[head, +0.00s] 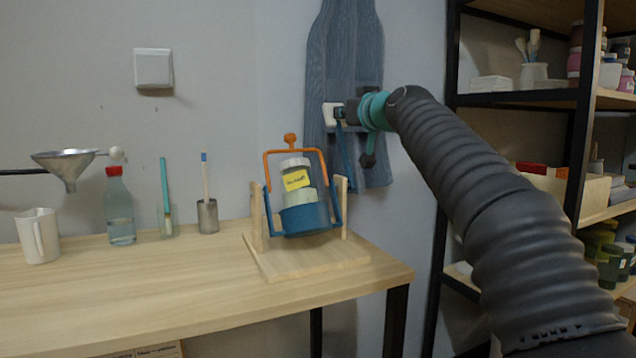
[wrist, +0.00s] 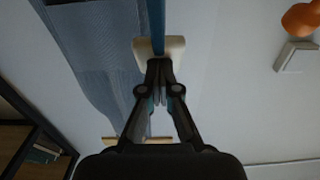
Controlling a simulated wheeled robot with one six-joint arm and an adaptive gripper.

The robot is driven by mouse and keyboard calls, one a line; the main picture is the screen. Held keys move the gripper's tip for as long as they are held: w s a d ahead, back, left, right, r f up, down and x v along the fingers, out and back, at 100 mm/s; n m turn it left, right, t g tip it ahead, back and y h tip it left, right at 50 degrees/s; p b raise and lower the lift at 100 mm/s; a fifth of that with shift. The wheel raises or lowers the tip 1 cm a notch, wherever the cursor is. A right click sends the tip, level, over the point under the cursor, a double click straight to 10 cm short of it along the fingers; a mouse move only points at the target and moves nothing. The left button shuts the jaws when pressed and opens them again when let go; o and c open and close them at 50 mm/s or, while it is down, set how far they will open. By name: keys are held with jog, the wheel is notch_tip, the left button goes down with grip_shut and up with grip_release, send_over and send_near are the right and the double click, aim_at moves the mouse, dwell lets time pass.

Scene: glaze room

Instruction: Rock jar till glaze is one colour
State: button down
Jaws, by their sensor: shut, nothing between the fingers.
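The jar (head: 297,180) sits tilted in a blue cradle (head: 305,218) on a wooden stand (head: 310,260). It has a pale lid and a yellow label. Pale contents show below the label, with the cradle hiding the lower part; whether the glaze is one colour I cannot tell. An orange handle with a round knob (head: 290,140) arches over the jar. My gripper (head: 340,113) is up and right of the jar, near the wall, apart from the handle. In the wrist view my gripper (wrist: 162,68) is shut and empty, in front of a pale block (wrist: 172,47) with a blue strip.
A blue-grey apron (head: 345,50) hangs behind my gripper. A loaded shelf unit (head: 520,98) stands right. The table front is clear.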

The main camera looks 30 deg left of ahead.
jog(key=shift+w+a+f, duration=0.35)
jog(key=shift+w+a, duration=0.05)
jog(key=shift+a, duration=0.05)
jog(key=r+b+v, duration=0.2)
jog(key=b+v, duration=0.2)
jog(key=v, duration=0.5)
jog(key=shift+s+d+r+b, duration=0.15)
jog(key=shift+d+b, duration=0.05)
jog(key=shift+b, duration=0.1)
jog(key=shift+a, duration=0.1)
jog(key=p+x, duration=0.2)
jog(key=x, duration=0.2)
jog(key=shift+p, duration=0.3)
